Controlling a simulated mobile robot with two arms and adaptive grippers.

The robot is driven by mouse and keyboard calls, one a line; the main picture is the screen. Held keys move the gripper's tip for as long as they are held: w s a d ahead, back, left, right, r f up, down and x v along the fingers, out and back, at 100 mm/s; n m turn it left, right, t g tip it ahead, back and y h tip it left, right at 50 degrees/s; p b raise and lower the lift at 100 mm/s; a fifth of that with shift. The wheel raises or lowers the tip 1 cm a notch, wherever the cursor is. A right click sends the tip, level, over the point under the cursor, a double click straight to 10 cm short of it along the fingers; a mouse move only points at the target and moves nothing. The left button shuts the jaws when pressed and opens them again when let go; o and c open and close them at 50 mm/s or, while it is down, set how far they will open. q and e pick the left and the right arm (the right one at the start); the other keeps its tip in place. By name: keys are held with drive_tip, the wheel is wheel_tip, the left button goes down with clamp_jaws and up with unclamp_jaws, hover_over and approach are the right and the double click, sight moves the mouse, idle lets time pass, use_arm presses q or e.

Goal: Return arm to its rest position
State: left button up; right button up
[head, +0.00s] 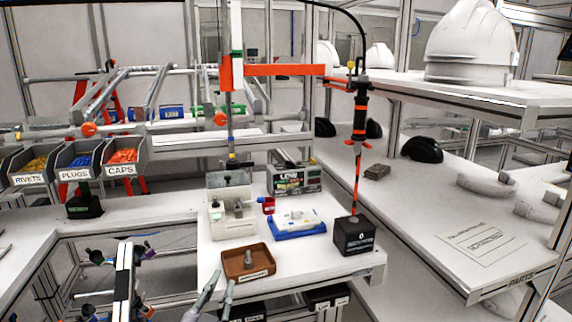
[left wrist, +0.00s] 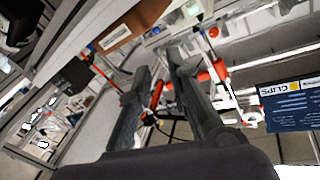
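My left gripper (head: 220,282) shows at the bottom centre of the head view, in front of the brown tray (head: 235,272) on the white workbench. Only its fingers show there. In the left wrist view, the two dark fingers of my left gripper (left wrist: 158,62) stand apart with nothing held between them. Part of the arm is out of frame in the head view. My right gripper is not seen in either view.
The bench bears a black box (head: 354,236) under a hanging orange-banded tool (head: 360,125), and a blue-and-white tray (head: 297,226). Grey bins (head: 76,163) stand at left. White helmet shells (head: 470,35) rest on the right shelf. The lower right shelf has clear room.

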use_arm(q)
drive_tip(key=s+a+f+n+g+y, duration=0.1)
drive_tip(key=s+a+f+n+g, duration=0.2)
drive_tip(key=s+f, duration=0.4)
drive_tip(key=s+a+f+g+y, duration=0.1)
drive_tip(key=s+a+f+g, duration=0.25)
drive_tip(key=f, duration=0.55)
drive_tip(key=s+a+f+g, duration=0.1)
drive_tip(key=s+f+g, duration=0.3)
drive_tip(key=s, duration=0.5)
drive_tip(key=s+f+g, duration=0.4)
drive_tip(key=s, duration=0.5)
wheel_tip(320, 180, down, 27)
drive_tip(key=s+g, duration=0.2)
drive_tip(key=s, duration=0.1)
drive_tip(key=s+a+f, duration=0.3)
drive_tip(key=s+f, duration=1.2)
drive_tip(key=s, duration=0.1)
drive_tip(key=shift+s+f+g, duration=0.15)
drive_tip(key=shift+f+g, duration=0.25)
drive_tip(key=shift+g, duration=0.05)
